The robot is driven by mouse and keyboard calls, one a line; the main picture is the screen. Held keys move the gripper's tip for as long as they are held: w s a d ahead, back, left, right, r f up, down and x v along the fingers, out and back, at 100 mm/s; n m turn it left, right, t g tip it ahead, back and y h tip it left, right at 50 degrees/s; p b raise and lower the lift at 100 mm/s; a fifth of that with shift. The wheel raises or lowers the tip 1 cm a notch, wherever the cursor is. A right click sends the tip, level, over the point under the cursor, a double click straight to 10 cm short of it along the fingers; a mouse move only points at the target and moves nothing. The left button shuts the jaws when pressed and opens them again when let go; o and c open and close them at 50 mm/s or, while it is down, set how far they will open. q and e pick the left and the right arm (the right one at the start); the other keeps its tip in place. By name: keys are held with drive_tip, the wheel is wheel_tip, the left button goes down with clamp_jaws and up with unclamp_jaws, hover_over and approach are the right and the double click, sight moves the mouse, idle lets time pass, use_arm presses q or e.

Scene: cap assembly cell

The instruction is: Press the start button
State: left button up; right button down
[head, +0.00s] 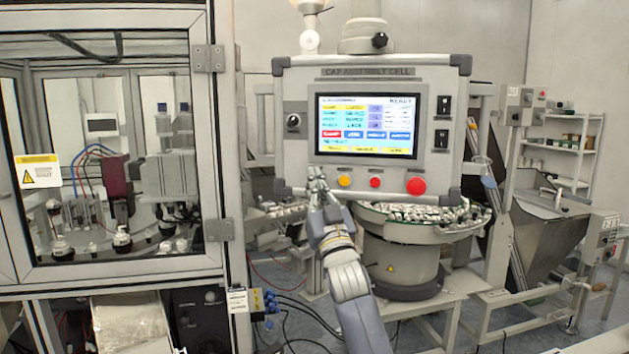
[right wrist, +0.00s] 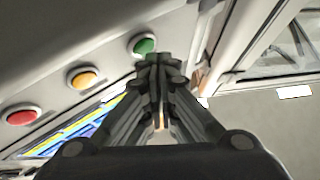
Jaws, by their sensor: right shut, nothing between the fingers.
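The control panel (head: 290,160) of the cap assembly cell hangs in the middle of the head view. Along its lower edge are a yellow button (head: 344,181), a small red button (head: 375,182) and a big red button (head: 416,186). My right gripper (head: 317,178) is shut and empty, at the lower left of the panel, left of the yellow button. It hides the green button in the head view. In the right wrist view the green button (right wrist: 143,43) is just beyond the shut fingertips (right wrist: 159,65). I cannot tell whether they touch. My left gripper is out of view.
A lit screen (head: 366,125) is above the buttons, with a black knob (head: 293,121) to its left. A bowl feeder (head: 405,260) stands below the panel. A glazed machine enclosure (head: 225,140) is at the left. A steel hopper (head: 550,235) is at the right.

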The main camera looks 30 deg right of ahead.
drive_tip(key=shift+w+d, duration=0.1)
drive_tip(key=shift+d, duration=0.05)
drive_tip(key=shift+w+d, duration=0.15)
idle(0.4)
drive_tip(key=shift+s+a, duration=0.3)
drive_tip(key=shift+s, duration=0.05)
idle(0.4)
